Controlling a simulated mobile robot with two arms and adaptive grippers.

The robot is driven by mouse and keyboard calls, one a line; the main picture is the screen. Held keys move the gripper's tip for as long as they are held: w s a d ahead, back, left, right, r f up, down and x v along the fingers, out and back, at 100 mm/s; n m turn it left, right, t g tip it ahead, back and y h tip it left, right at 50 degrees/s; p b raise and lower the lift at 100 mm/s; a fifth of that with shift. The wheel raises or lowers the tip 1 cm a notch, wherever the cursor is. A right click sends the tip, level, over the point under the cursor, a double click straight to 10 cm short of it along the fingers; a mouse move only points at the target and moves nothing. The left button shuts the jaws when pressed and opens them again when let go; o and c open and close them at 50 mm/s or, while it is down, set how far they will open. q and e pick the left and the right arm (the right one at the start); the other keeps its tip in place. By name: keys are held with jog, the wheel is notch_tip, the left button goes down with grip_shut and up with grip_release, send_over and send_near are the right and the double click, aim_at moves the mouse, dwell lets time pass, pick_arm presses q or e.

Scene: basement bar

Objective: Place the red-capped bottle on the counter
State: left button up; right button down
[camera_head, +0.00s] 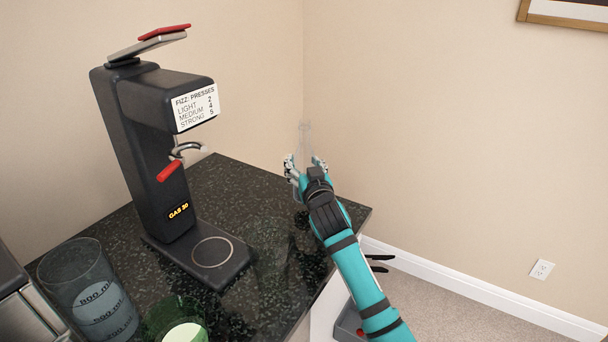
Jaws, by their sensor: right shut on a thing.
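A clear, see-through bottle (305,132) stands roughly upright at the far right corner of the counter, its narrow neck rising above my right gripper. I see no red cap on it. My right gripper (305,167) is shut around the bottle, and its fingers hide much of the body. Whether the bottle's base touches the counter I cannot tell. The dark speckled counter (262,190) runs along the wall. My left gripper is not in view.
A black fizz machine (157,150) with a red-topped lever and a round drip plate stands on the counter at left. A marked clear jug (75,272) and a green glass (160,318) stand at the front left. The counter's right edge drops to carpet.

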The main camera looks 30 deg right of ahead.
jog(key=shift+f, duration=1.5)
jog(key=shift+s, duration=0.1)
jog(key=shift+f, duration=0.15)
jog(key=shift+c, duration=1.7)
grip_release()
jog(key=shift+r, duration=0.2)
jog(key=v, duration=1.2)
jog(key=shift+b, duration=0.45)
jog(key=shift+a+f, duration=0.1)
